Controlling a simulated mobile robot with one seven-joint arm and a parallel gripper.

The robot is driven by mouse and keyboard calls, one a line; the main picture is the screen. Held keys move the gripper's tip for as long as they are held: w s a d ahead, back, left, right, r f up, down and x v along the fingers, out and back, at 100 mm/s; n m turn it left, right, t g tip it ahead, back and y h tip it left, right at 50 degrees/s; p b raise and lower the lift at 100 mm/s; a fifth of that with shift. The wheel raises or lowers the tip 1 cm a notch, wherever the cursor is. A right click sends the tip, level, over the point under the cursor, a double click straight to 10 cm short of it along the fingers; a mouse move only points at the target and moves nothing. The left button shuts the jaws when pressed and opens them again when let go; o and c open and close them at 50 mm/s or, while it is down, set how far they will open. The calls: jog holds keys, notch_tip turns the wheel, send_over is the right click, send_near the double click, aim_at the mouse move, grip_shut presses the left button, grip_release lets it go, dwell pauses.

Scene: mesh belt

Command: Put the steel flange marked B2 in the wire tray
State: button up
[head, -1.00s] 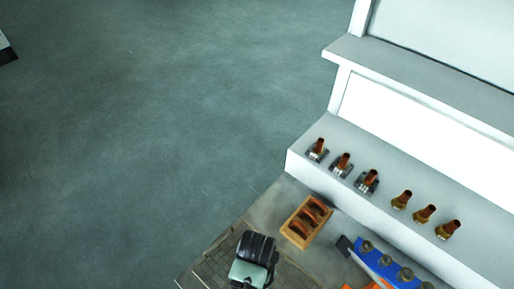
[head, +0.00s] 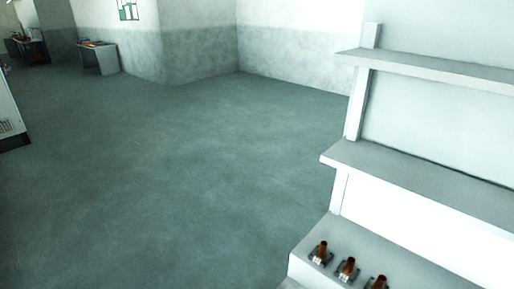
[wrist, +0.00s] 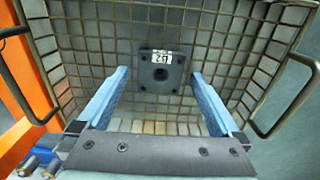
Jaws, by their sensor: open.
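In the wrist view a dark square steel flange (wrist: 161,74) with a central hole lies inside the wire tray (wrist: 215,22), on its mesh floor. A white label on the flange carries dark characters that I cannot read surely. My gripper (wrist: 160,80) is open over the tray, its two blue fingers apart on either side of the flange and not touching it. Neither the tray nor my gripper shows in the head view.
The tray has wire handles at left and right. An orange bar (wrist: 36,62) runs along its left side. In the head view a white shelf unit (head: 420,165) stands at right, with several copper-topped parts (head: 348,267) on its lowest step. Open floor (head: 190,170) lies to the left.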

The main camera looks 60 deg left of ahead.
notch_tip(320, 180, up, 12)
jog(key=shift+b, duration=0.3)
jog(key=w+r+m+t+y, duration=0.1)
jog(key=w+r+t+y, duration=0.3)
jog(key=w+r+t, duration=1)
jog(key=w+d+r, duration=0.2)
jog(key=w+r, duration=0.4)
jog(key=r, duration=0.4)
jog(key=w+d+r, duration=0.2)
jog(key=w+r, duration=0.3)
jog(key=r, duration=0.5)
jog(key=d+r+m+t+h, duration=0.1)
jog(key=d+r+t, duration=0.25)
jog(key=r, duration=0.45)
jog(key=d+r+t, duration=0.3)
jog(key=d+r, duration=0.1)
jog(key=r, duration=0.3)
jog(key=s+d+r+t+h, duration=0.1)
jog(key=s+d+r+t, duration=0.2)
jog(key=s+r, duration=0.2)
jog(key=s+d+r+t+h, duration=0.2)
jog(key=s+d+r+t, duration=0.1)
jog(key=r, duration=0.7)
jog(key=shift+s+d+r+m+t, duration=0.3)
jog(key=shift+s+t, duration=0.15)
jog(key=shift+s, duration=0.75)
